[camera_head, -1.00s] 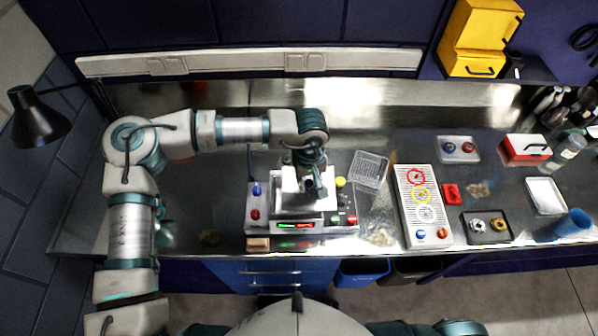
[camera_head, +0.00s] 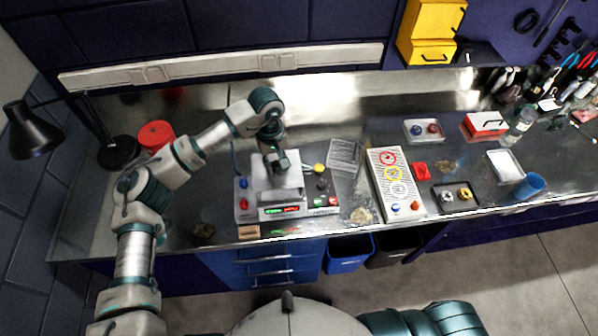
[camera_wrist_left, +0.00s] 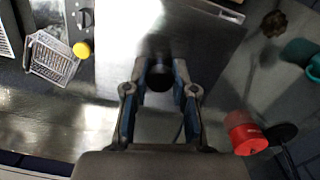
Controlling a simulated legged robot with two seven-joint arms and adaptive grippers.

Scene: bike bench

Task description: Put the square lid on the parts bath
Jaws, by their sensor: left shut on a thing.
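The parts bath (camera_head: 284,211) is a grey box near the bench's front, with lit green and red displays on its front panel. The square lid (camera_head: 291,178) is a flat grey metal plate over the bath's top; it fills the upper middle of the left wrist view (camera_wrist_left: 205,45). I cannot tell whether it rests on the bath or hangs just above. My left gripper (camera_head: 277,163) is above the lid, shut on its dark round knob (camera_wrist_left: 160,76); its fingers (camera_wrist_left: 160,88) flank the knob in the left wrist view. My right gripper is out of view.
A wire basket (camera_head: 344,154) and a yellow button (camera_head: 319,168) are close to the bath's right. A white panel with coloured rings (camera_head: 392,172) stands farther right. A red cylinder (camera_head: 156,135) and black lamp base (camera_head: 118,152) are at the back left.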

